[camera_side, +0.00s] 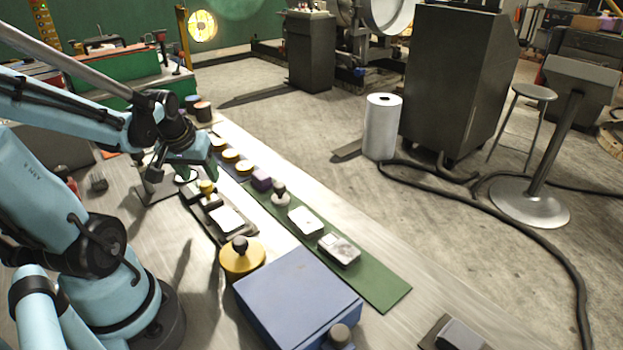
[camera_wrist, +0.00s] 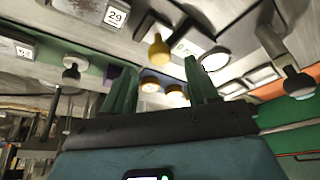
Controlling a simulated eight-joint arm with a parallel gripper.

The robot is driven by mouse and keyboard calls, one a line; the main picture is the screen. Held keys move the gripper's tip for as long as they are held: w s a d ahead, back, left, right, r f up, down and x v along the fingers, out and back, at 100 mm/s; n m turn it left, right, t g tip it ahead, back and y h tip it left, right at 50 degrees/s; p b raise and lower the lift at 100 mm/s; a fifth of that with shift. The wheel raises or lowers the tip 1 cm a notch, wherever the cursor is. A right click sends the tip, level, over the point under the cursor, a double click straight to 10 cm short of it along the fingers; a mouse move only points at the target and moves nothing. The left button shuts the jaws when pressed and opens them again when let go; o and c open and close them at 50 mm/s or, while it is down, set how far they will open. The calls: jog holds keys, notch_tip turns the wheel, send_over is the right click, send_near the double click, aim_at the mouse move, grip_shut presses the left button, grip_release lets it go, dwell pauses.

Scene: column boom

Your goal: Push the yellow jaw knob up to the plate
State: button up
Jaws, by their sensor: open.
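The yellow jaw knob (camera_side: 207,187) stands on a dark fixture on the bench, just beyond a white plate (camera_side: 226,218) in the side view. In the wrist view the yellow knob (camera_wrist: 159,50) shows ahead of the fingertips, beside a pale marked face. A white plate marked 29 (camera_wrist: 115,14) lies up and left of it. Which of these is the task's plate I cannot tell for sure. My gripper (camera_side: 198,174) hangs near the knob, on its far side in the side view. Its green fingers (camera_wrist: 160,66) are spread and empty. I cannot see contact with the knob.
A yellow round base with a dark knob (camera_side: 241,260) and a blue box (camera_side: 297,300) stand nearer. A green strip (camera_side: 375,285) on the right carries a purple block (camera_side: 262,179) and white-topped pieces. Yellow discs (camera_side: 230,155) lie behind.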

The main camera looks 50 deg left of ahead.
aim_at(205, 183)
jog(key=shift+x, duration=1.8)
jog(key=shift+c, duration=0.3)
grip_shut()
